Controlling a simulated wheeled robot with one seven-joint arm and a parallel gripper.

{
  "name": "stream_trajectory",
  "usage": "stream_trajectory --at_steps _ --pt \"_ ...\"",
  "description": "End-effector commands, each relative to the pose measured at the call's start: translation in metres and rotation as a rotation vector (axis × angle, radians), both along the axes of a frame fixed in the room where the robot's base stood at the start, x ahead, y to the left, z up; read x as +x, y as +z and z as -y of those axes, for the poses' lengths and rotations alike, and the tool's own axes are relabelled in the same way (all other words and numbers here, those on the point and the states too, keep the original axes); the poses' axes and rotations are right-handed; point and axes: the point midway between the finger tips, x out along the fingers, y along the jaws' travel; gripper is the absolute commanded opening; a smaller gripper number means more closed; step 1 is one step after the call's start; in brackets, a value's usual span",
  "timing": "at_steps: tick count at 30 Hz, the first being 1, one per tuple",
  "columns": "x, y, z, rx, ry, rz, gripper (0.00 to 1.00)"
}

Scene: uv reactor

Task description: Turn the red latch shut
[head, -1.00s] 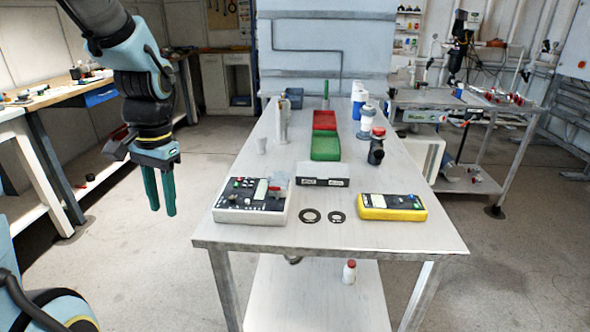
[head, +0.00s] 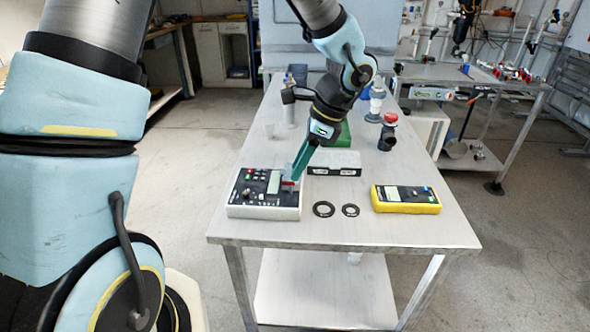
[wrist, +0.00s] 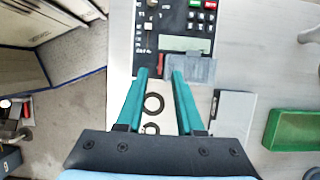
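The control box (head: 262,212) is a white case with a black panel, at the table's near left. The red latch (head: 288,184) is a small red piece near the right side of its panel, beside a grey see-through cover. In the wrist view, the red latch (wrist: 161,62) lies just beyond my fingertips, in line with the gap between them. The grey cover (wrist: 192,69) is to its right. My gripper (head: 297,174) has green fingers pointing down at the latch. In the wrist view, my gripper (wrist: 160,74) is open with nothing between its fingers. Contact with the latch cannot be told.
Two black rings (head: 324,209) and a yellow meter (head: 406,198) lie right of the box on the table (head: 350,232). A red-capped black fitting (head: 388,132) stands further right. The front edge is clear.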

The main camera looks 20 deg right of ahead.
Motion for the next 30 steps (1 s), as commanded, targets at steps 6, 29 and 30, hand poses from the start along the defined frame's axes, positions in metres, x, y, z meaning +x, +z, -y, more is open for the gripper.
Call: stream_trajectory --at_steps 6,29,30 --pt "0.004 -0.021 -0.009 0.001 0.002 -0.001 0.36" --pt "0.005 -0.026 -0.010 -0.001 0.002 0.000 0.00" --pt "0.005 -0.026 -0.010 -0.001 0.002 0.000 0.00"
